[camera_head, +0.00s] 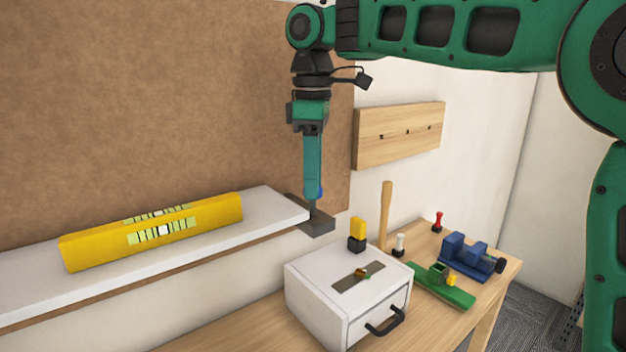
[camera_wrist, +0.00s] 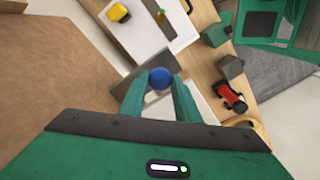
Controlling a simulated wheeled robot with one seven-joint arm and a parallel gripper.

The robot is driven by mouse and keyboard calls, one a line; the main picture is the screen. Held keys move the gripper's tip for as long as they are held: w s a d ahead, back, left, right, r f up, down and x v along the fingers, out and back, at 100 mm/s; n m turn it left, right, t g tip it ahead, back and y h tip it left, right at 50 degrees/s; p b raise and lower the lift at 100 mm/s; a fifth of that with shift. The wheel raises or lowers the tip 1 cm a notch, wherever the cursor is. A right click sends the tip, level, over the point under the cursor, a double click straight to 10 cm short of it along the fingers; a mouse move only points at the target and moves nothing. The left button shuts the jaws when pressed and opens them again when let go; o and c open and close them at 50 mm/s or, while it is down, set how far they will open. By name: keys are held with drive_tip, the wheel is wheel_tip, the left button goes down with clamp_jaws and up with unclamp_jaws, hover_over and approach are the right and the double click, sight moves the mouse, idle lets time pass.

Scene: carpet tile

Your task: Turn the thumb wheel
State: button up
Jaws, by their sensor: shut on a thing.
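The thumb wheel shows as a round blue knob (camera_wrist: 160,77) between my fingertips in the wrist view. In the head view only a sliver of its blue (camera_head: 320,191) shows beside my gripper (camera_head: 314,196). My gripper (camera_wrist: 158,92) points down and is shut on the knob. The knob sits above a dark grey bracket (camera_head: 318,225) at the right end of a white shelf (camera_head: 268,200). A yellow spirit level (camera_head: 90,248) lies along the shelf. Its green vials have dark lines, and a pale bubble shows near the middle of the front vial.
Below is a wooden bench (camera_head: 235,325) with a white drawer box (camera_head: 310,292). A yellow-and-black object (camera_head: 357,235), an upright wooden handle (camera_head: 386,215), a green tool (camera_head: 445,288) and a blue vise (camera_head: 470,257) stand nearby. A wooden board (camera_head: 400,133) hangs on the wall.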

drive_tip(key=shift+w, duration=0.15)
drive_tip(key=o, duration=1)
drive_tip(key=shift+o, duration=0.2)
wheel_tip(320, 180, up, 11)
drive_tip(key=shift+f, duration=0.15)
